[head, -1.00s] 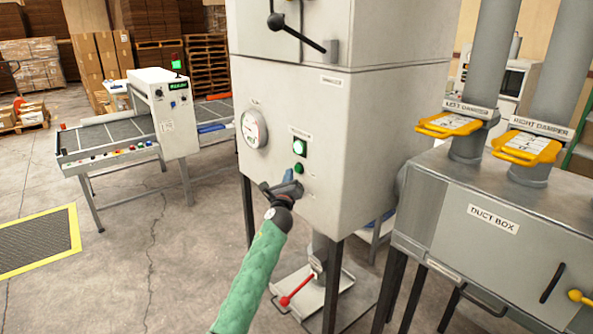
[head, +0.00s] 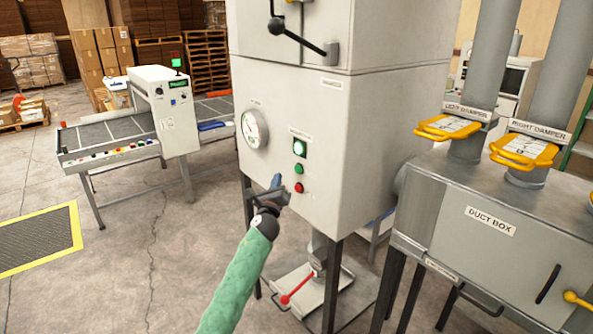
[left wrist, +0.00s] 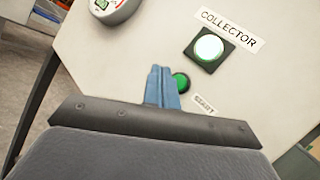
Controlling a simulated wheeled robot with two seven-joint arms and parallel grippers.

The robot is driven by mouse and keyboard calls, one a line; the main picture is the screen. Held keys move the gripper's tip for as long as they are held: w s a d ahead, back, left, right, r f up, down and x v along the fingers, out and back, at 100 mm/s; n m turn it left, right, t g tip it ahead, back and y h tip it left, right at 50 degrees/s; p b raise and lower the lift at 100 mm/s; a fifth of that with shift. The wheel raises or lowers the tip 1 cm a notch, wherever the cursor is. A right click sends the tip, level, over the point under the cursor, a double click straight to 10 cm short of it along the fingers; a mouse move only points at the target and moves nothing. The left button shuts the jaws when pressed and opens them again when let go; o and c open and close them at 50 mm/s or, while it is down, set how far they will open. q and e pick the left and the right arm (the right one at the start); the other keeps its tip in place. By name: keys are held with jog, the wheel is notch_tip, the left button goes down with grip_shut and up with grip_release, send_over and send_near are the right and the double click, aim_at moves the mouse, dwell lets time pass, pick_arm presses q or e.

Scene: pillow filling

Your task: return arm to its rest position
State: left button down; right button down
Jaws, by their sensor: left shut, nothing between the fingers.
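My left gripper (head: 277,182) is shut and empty, in front of the white collector cabinet (head: 322,95), just below and left of its buttons. A lit green-white lamp (head: 300,148) sits above a green button (head: 299,169) and a red button (head: 299,188). In the left wrist view, the shut blue fingers (left wrist: 162,88) overlap the edge of the green start button (left wrist: 181,82); the lit collector lamp (left wrist: 208,46) is above right. I cannot tell the exact gap between fingertips and panel. My right gripper is not in view.
A round gauge (head: 255,129) is on the cabinet. The duct box (head: 490,225) with yellow damper handles (head: 448,127) stands at right. A red pedal lever (head: 297,290) is below the cabinet. A conveyor machine (head: 165,112) is at left; open floor lies between.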

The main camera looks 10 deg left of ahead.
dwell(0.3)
